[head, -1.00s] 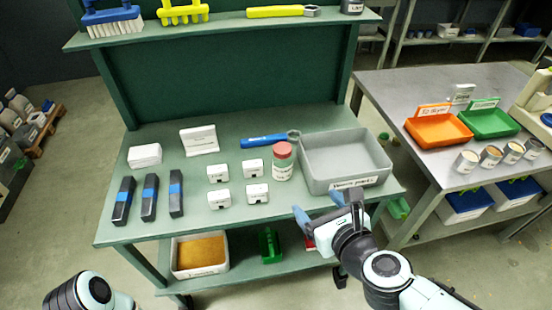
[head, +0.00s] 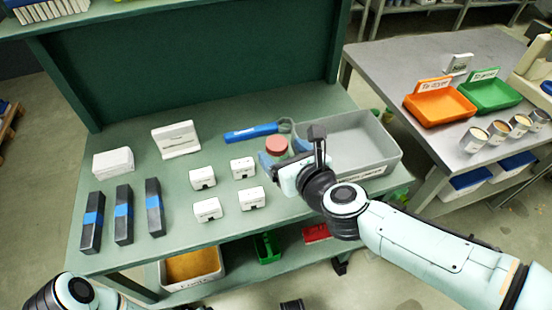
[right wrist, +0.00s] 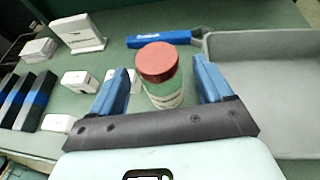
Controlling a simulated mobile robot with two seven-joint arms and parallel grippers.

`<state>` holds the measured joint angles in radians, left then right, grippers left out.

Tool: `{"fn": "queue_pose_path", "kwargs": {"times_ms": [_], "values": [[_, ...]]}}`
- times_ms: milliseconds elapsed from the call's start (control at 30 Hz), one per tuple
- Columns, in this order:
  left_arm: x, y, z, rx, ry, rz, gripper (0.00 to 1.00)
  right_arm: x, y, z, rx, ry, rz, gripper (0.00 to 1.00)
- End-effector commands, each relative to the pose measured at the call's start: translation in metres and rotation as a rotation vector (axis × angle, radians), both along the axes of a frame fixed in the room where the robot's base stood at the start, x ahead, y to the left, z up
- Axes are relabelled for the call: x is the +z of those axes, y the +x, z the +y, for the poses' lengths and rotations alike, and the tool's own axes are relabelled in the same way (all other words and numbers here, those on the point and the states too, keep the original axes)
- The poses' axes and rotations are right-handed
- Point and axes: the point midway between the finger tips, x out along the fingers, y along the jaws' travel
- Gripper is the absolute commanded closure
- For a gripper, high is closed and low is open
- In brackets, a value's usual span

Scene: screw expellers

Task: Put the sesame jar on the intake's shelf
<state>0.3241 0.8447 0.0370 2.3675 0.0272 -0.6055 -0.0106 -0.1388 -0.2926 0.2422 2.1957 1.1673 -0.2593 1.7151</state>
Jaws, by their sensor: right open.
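A clear jar with a red lid (head: 276,146) stands upright on the green workbench, left of the grey bin; its label is too small to read. In the right wrist view the jar (right wrist: 160,78) stands between the two blue fingers of my right gripper (right wrist: 161,72). The gripper is open, with a gap visible on both sides of the jar. In the head view my right gripper (head: 288,158) partly hides the jar's body. Only part of my left arm shows at the bottom left; its gripper is out of view. I cannot identify the intake's shelf here.
The grey bin (head: 385,165) is close on the right. A blue-handled tool (head: 252,132) lies behind the jar. Small white boxes (head: 207,209) and black blocks with blue bands (head: 123,215) stand to the left. A metal table (head: 400,58) holds orange and green trays.

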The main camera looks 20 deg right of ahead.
Motion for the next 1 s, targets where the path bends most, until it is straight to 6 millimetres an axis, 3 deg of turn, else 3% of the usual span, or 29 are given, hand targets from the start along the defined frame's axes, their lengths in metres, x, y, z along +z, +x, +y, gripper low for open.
{"fn": "queue_pose_path", "kwargs": {"times_ms": [400, 667, 700, 867, 900, 1000], "values": [[-0.018, -0.017, 0.003, 0.003, -0.002, 0.06, 0.57, -0.016, 0.047, 0.01, 0.0, 0.0, 0.002, 0.21], [-0.019, -0.019, 0.003, 0.004, -0.002, 0.065, 0.57, -0.016, 0.049, 0.011, -0.001, 0.0, 0.0, 0.21], [-0.019, -0.019, 0.003, 0.003, -0.002, 0.064, 0.57, -0.016, 0.049, 0.011, -0.001, 0.0, 0.0, 0.27], [-0.019, -0.019, 0.003, 0.003, -0.002, 0.063, 0.57, -0.016, 0.049, 0.011, 0.0, 0.0, 0.0, 0.79], [-0.019, -0.019, 0.003, 0.003, -0.002, 0.063, 0.57, -0.016, 0.049, 0.011, 0.0, 0.0, 0.0, 0.86], [-0.019, -0.018, 0.003, 0.003, -0.002, 0.063, 0.57, -0.015, 0.049, 0.011, 0.0, 0.0, -0.001, 0.92]]}}
